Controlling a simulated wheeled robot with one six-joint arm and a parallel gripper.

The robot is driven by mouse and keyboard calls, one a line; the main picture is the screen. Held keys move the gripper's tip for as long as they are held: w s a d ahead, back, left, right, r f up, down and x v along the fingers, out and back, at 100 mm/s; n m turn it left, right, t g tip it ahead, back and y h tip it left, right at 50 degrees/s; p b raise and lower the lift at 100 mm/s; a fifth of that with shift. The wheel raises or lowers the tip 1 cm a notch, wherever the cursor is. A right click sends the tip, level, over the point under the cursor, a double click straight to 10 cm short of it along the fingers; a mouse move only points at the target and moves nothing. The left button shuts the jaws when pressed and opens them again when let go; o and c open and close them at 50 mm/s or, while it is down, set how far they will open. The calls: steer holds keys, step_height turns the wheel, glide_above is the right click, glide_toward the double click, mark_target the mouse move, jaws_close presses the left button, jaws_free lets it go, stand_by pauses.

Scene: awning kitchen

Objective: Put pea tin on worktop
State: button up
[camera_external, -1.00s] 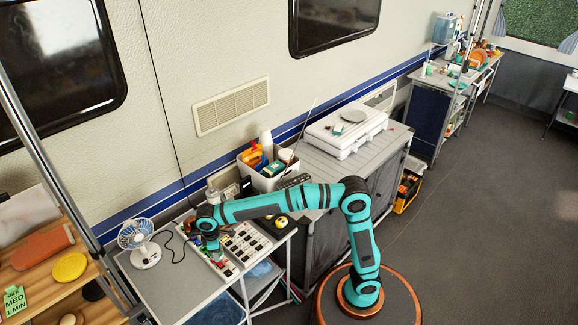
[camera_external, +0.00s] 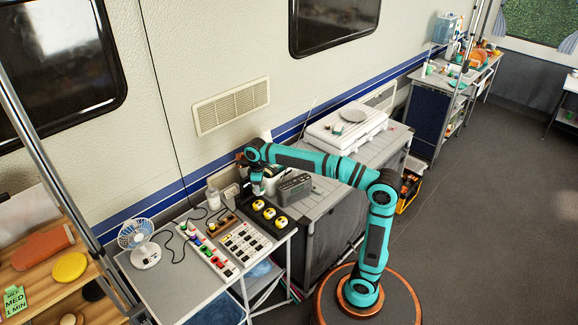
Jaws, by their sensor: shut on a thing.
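My gripper (camera_external: 257,187) is at the end of the raised arm, above the back right corner of the grey side table (camera_external: 170,285) and beside the tiled cabinet top (camera_external: 365,165). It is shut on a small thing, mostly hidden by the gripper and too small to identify. I cannot make out a pea tin by its label. Which of the two surfaces is the worktop, I cannot tell.
A dark radio (camera_external: 294,188) and a white case (camera_external: 345,128) stand on the cabinet. A white bottle (camera_external: 213,197) stands near the wall.

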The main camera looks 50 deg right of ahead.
steer(key=s+d+r+m, duration=0.25)
steer(key=s+d, duration=0.25)
steer(key=d, duration=0.6)
steer(key=s+d+r+m, duration=0.1)
steer(key=s+d+r, duration=0.3)
steer(key=d, duration=0.6)
steer(key=s+d+r+m, duration=0.2)
steer(key=s+d, duration=0.4)
steer(key=d, duration=0.5)
steer(key=w+d+f+m, duration=0.5)
steer(key=d+f, duration=0.3)
steer(key=d, duration=0.2)
steer(key=w+d+f+m, duration=0.6)
steer(key=w+d+f, duration=0.2)
steer(key=d, duration=0.3)
steer(key=shift+w+f, duration=0.15)
steer(key=shift+w, duration=0.15)
steer(key=shift+d+f, duration=0.1)
steer(key=shift+f, duration=0.05)
step_height(320, 180, down, 10)
steer(key=shift+r, duration=0.15)
